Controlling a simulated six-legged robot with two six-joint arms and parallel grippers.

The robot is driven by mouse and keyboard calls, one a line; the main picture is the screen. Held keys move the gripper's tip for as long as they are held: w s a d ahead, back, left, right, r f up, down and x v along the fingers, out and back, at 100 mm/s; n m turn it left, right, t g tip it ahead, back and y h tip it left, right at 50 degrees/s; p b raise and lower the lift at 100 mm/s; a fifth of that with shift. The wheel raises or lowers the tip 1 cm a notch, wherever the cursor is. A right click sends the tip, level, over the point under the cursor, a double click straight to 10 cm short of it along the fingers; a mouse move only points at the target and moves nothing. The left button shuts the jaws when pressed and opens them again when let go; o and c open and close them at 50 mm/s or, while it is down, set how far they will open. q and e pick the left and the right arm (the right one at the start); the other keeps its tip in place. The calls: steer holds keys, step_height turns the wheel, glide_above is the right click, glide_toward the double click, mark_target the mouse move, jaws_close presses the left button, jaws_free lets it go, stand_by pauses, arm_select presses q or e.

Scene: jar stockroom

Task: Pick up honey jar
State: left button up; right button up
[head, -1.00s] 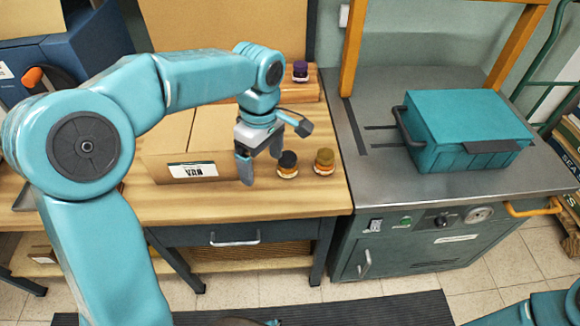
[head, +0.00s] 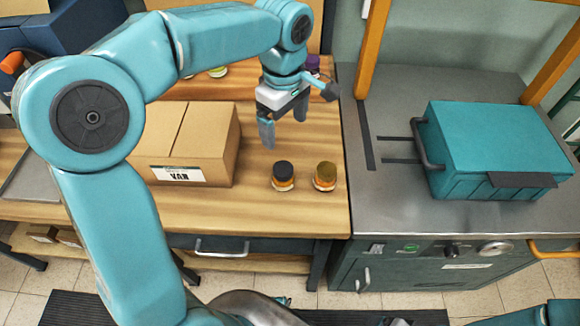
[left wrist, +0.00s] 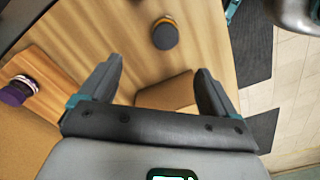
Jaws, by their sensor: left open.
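Two small jars stand upright side by side on the wooden bench (head: 255,212). The left one is a dark-lidded jar (head: 283,176) with orange contents. The right one is a gold-lidded jar (head: 325,176) with amber contents. Their labels are too small to read, so I cannot tell which is honey. My left gripper (head: 284,134) is open and empty, behind and above the dark-lidded jar, not touching it. In the left wrist view a dark-lidded jar (left wrist: 165,34) shows beyond the open fingertips (left wrist: 160,66). My right gripper is out of view.
A cardboard box (head: 210,150) sits left of the jars. A purple-lidded jar (head: 313,64) is behind my gripper, and another jar (head: 218,71) stands at the back left. A teal case (head: 495,145) rests on the metal counter (head: 395,205) at right. The bench front is clear.

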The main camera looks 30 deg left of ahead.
mark_target(283, 168)
arm_select(q)
steer(key=f, duration=0.6)
steer(key=f+b, duration=0.1)
steer(key=f, duration=0.2)
steer(key=shift+s+f, duration=0.35)
steer(key=shift+f, duration=0.05)
steer(key=shift+s+d+f, duration=0.1)
steer(key=shift+f, duration=0.45)
step_height(283, 168, down, 5)
steer(key=shift+s+f, duration=0.15)
steer(key=c, duration=1.4)
steer(key=shift+r, duration=0.2)
steer(key=shift+c, duration=0.2)
